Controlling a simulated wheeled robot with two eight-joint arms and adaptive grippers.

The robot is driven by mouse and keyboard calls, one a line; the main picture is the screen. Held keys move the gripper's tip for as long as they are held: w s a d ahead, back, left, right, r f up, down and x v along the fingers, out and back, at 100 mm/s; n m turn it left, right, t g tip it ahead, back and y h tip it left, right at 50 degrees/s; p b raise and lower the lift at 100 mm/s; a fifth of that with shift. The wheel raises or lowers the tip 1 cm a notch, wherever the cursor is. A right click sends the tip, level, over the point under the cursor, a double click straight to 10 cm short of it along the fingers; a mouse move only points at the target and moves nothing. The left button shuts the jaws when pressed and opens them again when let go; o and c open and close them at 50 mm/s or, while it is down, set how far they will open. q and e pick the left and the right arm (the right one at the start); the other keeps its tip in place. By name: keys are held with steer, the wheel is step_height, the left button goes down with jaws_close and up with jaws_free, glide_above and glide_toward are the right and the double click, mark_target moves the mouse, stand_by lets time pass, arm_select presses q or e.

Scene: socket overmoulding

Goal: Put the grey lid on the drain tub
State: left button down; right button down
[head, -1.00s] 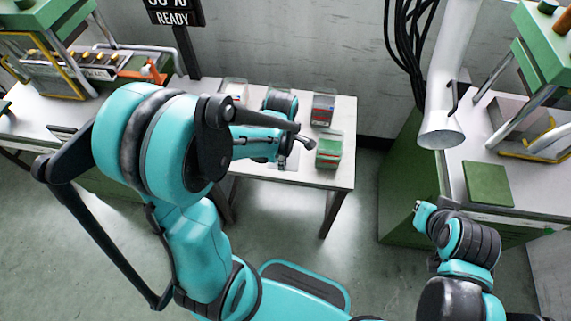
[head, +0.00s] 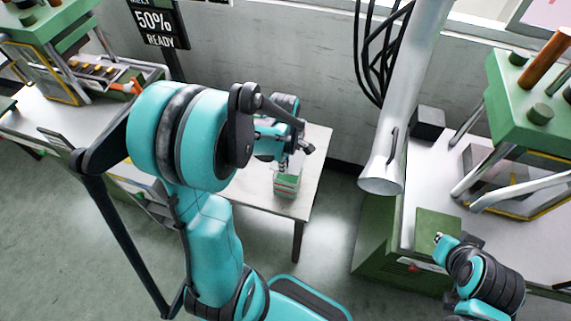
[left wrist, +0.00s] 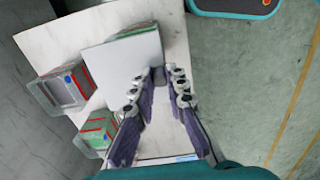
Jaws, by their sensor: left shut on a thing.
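My left gripper (left wrist: 160,100) is shut on a flat pale grey plate, the grey lid (left wrist: 118,68), in the left wrist view. It holds the lid by one edge above the small white table. A clear tub with green contents (left wrist: 149,36) is partly hidden under the lid's far edge. In the head view, my left gripper (head: 284,160) is close above a tub with green contents (head: 287,184); I cannot make out the lid there. I cannot tell which tub is the drain tub. My right gripper (head: 438,238) is small over the right bench, its opening unclear.
Two more tubs, one with grey and red contents (left wrist: 68,88) and one with green and red (left wrist: 97,130), stand at the left in the left wrist view. A white duct (head: 383,180) hangs right of the table. A green press (head: 540,110) stands far right.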

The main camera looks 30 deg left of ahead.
arm_select(q)
steer(key=shift+d+f, duration=0.1)
steer(key=shift+f+b, duration=2.7)
steer(key=shift+f, duration=0.05)
steer(key=c, duration=1.4)
jaws_free()
steer(key=shift+c, duration=0.2)
steer(key=shift+r, duration=0.1)
step_height(320, 180, up, 12)
steer(key=shift+f, duration=0.1)
